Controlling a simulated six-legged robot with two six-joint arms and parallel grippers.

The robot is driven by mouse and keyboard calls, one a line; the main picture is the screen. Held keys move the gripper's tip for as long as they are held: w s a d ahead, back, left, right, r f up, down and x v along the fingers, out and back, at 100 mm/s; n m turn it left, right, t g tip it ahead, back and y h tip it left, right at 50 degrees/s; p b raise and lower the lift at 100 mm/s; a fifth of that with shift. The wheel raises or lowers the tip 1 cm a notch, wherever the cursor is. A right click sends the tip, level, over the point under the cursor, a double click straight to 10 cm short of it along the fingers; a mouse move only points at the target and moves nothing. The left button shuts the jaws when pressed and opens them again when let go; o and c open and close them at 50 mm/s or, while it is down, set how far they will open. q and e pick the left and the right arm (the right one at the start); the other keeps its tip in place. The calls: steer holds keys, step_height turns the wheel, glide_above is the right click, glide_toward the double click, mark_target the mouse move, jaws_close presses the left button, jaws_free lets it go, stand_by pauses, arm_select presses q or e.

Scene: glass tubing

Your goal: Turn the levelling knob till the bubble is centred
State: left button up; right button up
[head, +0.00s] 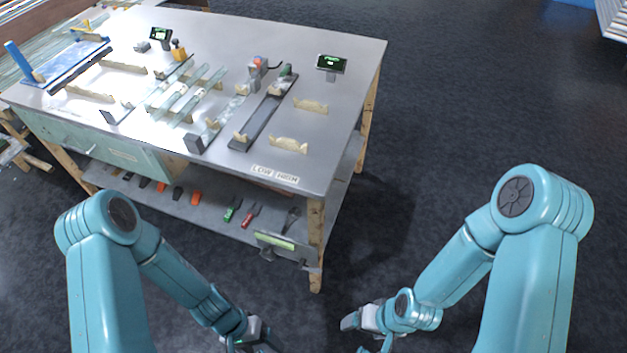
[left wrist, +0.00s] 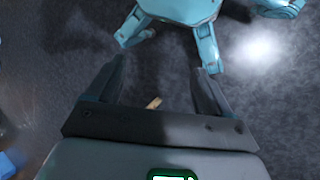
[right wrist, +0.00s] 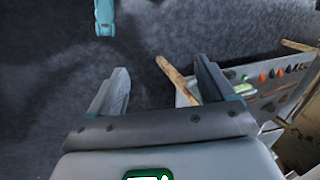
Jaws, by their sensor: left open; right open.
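A grey panel with a pale green strip (head: 275,242), which looks like a level vial, is at the front right of the bench's lower shelf. The green strip also shows in the right wrist view (right wrist: 243,88). The bubble is too small to make out, and I cannot clearly pick out the levelling knob. My left gripper (head: 258,347) is at the bottom of the head view, in front of and below the panel. In the left wrist view its fingers (left wrist: 158,78) are apart and empty. My right gripper (head: 352,333) is further right, off the bench; its fingers (right wrist: 160,78) are apart and empty.
The workbench (head: 340,110) carries glass tubes (head: 190,95), wooden supports and two small displays. Coloured tools lie on the lower shelf (head: 205,210). A wooden leg (head: 316,240) stands beside the panel. The floor to the right is clear.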

arm_select(q)
steer(key=w+r+n+t+y, duration=0.1)
steer(key=w+r+t, duration=0.2)
steer(key=r, duration=0.4)
steer(key=shift+w+d+r+n+p, duration=0.15)
steer(key=shift+d+r+n+p, duration=0.15)
steer(key=shift+d+p, duration=0.15)
steer(key=shift+o, duration=0.3)
steer(key=shift+o, duration=1.2)
